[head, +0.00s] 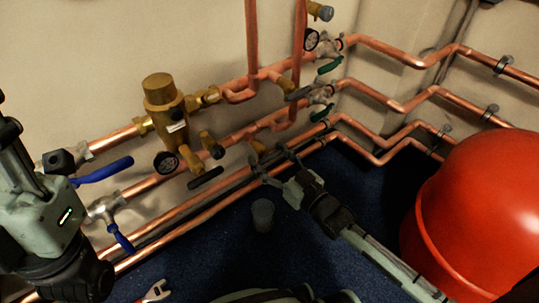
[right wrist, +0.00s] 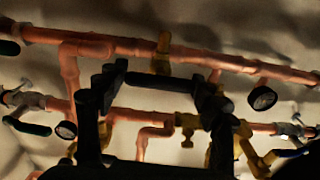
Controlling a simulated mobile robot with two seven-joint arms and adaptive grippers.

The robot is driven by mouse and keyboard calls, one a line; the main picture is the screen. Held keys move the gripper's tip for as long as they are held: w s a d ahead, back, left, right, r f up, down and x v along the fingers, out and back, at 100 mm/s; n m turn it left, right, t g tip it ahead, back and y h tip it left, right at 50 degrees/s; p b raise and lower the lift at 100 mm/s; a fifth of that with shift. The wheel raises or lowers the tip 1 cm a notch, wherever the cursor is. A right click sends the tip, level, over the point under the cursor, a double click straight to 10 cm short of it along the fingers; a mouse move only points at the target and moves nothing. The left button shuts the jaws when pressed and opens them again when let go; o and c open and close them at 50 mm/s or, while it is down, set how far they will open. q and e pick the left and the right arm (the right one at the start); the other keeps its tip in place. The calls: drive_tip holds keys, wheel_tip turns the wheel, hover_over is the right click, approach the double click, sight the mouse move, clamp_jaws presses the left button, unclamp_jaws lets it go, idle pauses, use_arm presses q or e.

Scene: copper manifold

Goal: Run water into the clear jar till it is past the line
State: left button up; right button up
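A small clear jar (head: 262,215), greyish and see-through, stands upright on the blue floor below the pipes. I cannot make out its line or any water in it. My right gripper (head: 275,165) is by the lowest pipes, above and beyond the jar. In the right wrist view its dark fingers (right wrist: 160,100) are spread wide, with a dark lever-like bar (right wrist: 160,82) across the gap; contact is unclear. A brass outlet (head: 258,147) is just above this gripper. My left gripper (head: 18,155) is at the left edge, partly cut off, its fingertips unclear.
Copper pipes run along the wall, with a brass valve body (head: 165,105), a gauge (head: 166,162), a blue lever (head: 103,170) and a dark lever (head: 205,179). A large red tank (head: 480,200) stands at right. A wrench (head: 155,291) lies on the floor.

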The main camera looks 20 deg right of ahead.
drive_tip(key=shift+o, duration=0.9)
drive_tip(key=shift+s, duration=0.1)
drive_tip(key=v, duration=1.1)
drive_tip(key=shift+s+d, duration=0.15)
drive_tip(key=shift+s, duration=0.25)
